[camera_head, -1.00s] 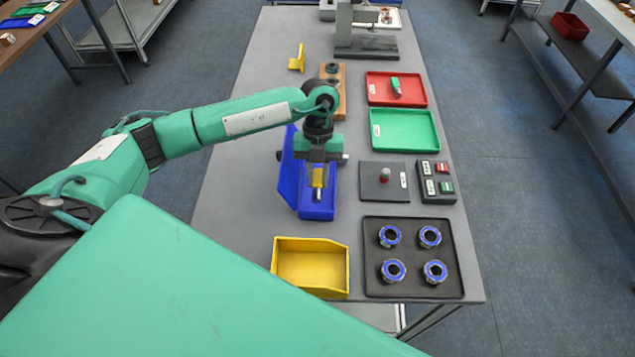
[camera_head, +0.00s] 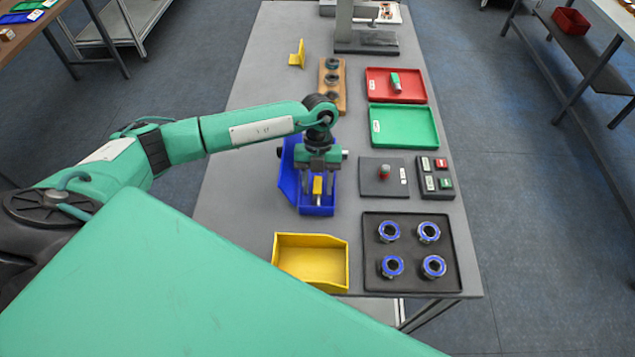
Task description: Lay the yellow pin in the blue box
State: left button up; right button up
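The yellow pin (camera_head: 317,187) stands roughly upright at the blue box (camera_head: 288,180), in front of its floor in the head view. Whether its lower end touches the floor I cannot tell. My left gripper (camera_head: 318,184) points down over the box. Its two dark fingers stand apart on either side of the pin, with what looks like a narrow gap to each side. The gripper body hides part of the box's back. My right gripper is not in view.
A yellow bin (camera_head: 311,262) stands in front of the blue box. A black tray (camera_head: 410,282) with several blue-ringed parts, a dark plate (camera_head: 371,187), a button box (camera_head: 445,193), a green tray (camera_head: 404,127) and a red tray (camera_head: 377,88) lie to the right.

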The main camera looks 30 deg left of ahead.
pick_arm(q)
jog(key=shift+r, duration=0.1)
jog(key=shift+r+p, duration=0.3)
jog(key=b+v, duration=0.4)
jog(key=v, duration=0.7)
jog(key=shift+w+r+b, duration=0.2)
jog(key=shift+r+b, duration=0.15)
